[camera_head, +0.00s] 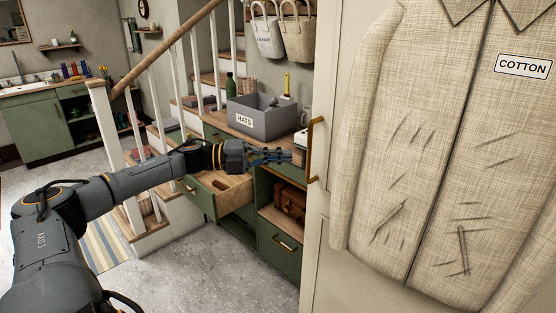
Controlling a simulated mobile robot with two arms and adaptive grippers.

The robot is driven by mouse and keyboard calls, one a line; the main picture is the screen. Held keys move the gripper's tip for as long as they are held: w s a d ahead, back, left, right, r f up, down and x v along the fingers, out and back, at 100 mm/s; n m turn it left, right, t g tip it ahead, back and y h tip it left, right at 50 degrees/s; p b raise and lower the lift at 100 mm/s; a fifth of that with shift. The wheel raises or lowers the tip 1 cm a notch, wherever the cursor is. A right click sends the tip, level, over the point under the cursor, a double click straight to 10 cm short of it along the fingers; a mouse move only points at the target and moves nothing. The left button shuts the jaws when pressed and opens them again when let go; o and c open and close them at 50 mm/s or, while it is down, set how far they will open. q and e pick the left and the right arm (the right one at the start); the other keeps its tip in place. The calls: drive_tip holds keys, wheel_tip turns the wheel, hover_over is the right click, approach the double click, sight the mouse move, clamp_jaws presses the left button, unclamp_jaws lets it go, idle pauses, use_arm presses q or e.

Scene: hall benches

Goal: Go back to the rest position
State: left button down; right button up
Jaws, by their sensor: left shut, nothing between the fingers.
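My left arm comes in from the left and reaches across the middle of the head view. My left gripper (285,156) is shut and empty, in front of the green cabinet and above its open drawer (212,204). The fingers point right, toward a brass handle on a pale door. From this one view I cannot tell whether the fingertips touch anything. My right gripper does not show.
A grey bin labelled HATS (262,122) stands on the cabinet top. The pale door (318,225) with its brass handle (315,150) and a large beige COTTON jacket (440,130) fill the right side. Stairs with a wooden rail (160,50) rise behind. Grey floor (190,275) is clear in front.

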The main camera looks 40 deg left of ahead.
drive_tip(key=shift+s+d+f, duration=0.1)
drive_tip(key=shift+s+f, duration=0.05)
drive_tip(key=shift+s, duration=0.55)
